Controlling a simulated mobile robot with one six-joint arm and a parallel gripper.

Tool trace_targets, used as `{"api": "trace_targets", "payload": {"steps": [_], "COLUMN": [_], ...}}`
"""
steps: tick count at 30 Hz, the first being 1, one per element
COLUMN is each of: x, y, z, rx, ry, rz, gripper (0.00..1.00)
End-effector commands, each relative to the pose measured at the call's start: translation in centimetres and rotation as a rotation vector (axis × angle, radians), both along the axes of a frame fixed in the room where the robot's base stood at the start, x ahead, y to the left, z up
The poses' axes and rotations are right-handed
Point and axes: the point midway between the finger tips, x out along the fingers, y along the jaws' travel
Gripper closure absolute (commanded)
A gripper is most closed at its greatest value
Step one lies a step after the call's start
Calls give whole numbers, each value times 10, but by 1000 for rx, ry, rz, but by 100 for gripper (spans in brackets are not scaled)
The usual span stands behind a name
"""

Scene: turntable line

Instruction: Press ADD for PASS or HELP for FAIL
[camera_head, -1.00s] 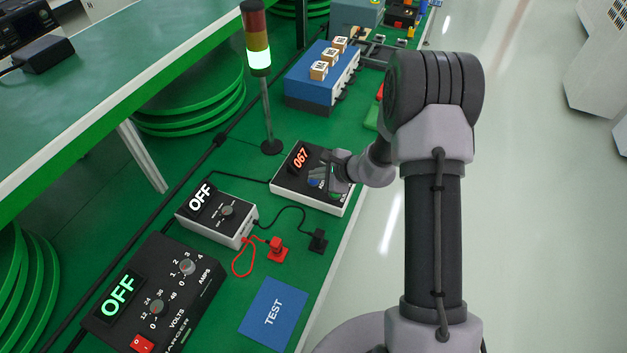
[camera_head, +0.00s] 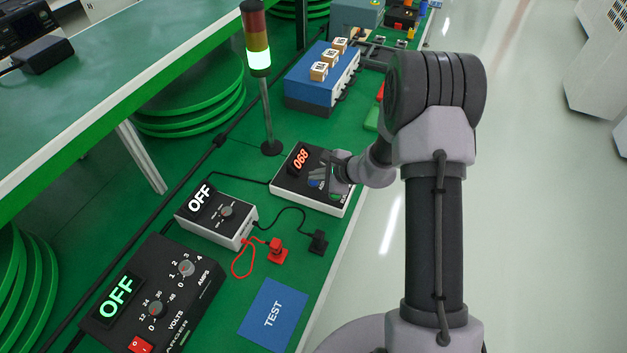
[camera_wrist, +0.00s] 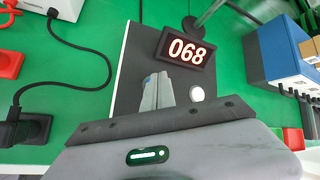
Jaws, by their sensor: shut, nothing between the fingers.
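The counter box (camera_head: 286,186) stands on the green bench, with a black top, pale sides and a red display (camera_head: 300,158) reading 068. The display also shows in the wrist view (camera_wrist: 187,49). My gripper (camera_wrist: 157,80) is shut and empty, over the box's top. A bit of blue shows beside its fingertips, and a pale round button (camera_wrist: 197,93) lies to their right. In the head view a blue button (camera_head: 315,183) shows next to my gripper. The button labels are hidden or too small to read. I cannot tell whether the fingers touch a button.
A signal tower (camera_head: 259,62) behind the box is lit at its pale green bottom section. A meter reading OFF (camera_head: 218,212), a charger reading OFF (camera_head: 155,290) and an empty blue TEST mat (camera_head: 274,313) are nearer. A blue rack (camera_head: 322,75) with several labelled blocks stands beyond.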

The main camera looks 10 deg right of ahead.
Motion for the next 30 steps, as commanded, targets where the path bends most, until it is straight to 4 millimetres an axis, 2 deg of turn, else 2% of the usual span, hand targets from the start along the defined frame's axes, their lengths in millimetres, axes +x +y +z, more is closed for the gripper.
{"api": "trace_targets", "payload": {"steps": [5, 17, 30], "x": [0, 0, 0], "y": [0, 0, 0], "z": [11, 16, 60], "rx": [0, -1, 0], "ry": [-1, -1, -2], "rz": [-1, 0, 1], "gripper": [100, 100, 100]}}
